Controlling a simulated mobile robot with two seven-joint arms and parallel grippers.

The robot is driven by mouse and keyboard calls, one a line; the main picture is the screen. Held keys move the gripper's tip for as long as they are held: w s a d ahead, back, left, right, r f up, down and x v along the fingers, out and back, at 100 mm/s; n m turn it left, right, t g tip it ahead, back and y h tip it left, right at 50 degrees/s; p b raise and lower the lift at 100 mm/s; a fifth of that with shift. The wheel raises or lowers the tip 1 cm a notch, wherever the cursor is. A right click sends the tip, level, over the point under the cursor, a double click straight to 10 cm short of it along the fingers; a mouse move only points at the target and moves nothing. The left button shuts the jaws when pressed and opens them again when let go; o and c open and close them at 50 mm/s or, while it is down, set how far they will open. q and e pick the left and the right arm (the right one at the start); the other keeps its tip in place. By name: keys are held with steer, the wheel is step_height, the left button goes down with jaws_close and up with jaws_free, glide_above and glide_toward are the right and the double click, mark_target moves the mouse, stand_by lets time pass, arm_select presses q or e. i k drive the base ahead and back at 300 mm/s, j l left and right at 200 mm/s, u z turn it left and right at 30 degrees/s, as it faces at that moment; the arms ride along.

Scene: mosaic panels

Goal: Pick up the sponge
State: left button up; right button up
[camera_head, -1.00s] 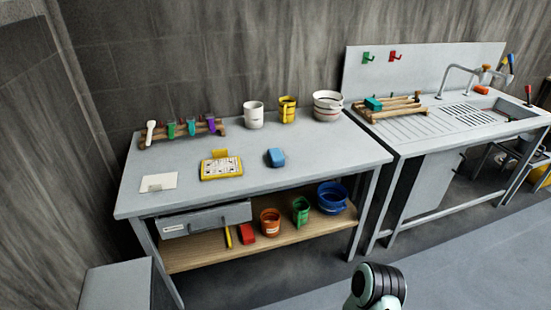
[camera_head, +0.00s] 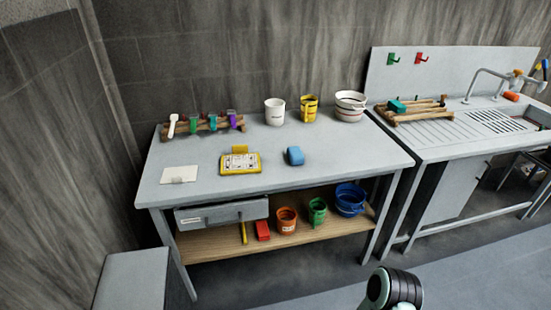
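A small blue block with rounded edges (camera_head: 295,156), which looks like a sponge, lies on the grey worktop (camera_head: 340,160), right of a yellow-framed card (camera_head: 240,163). A small teal block (camera_head: 396,106) lies on a wooden rack by the sink; I cannot tell whether it is a sponge too. Part of my own arm shows at the bottom edge, well in front of the bench. Neither of my grippers is in view.
A white cup (camera_head: 275,112), a yellow cup (camera_head: 309,108) and stacked bowls (camera_head: 350,107) stand at the back of the worktop. A tool rack (camera_head: 204,124) is at back left. Pots and a red block (camera_head: 262,230) sit on the lower shelf. The worktop's front right is clear.

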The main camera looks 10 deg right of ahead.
mark_target(295, 155)
steer(key=l+u, duration=0.15)
steer(key=u, duration=0.2)
steer(key=i+l+u, duration=0.1)
steer(key=u, duration=0.2)
steer(key=l+u, duration=0.6)
steer(key=l, duration=0.25)
steer(key=k+l+u, duration=0.1)
steer(key=l+u, duration=0.15)
steer(key=l, duration=0.55)
steer(key=k+l+u, duration=0.1)
steer(key=l, duration=0.3)
steer(key=k+l, duration=0.15)
steer(key=l, duration=0.2)
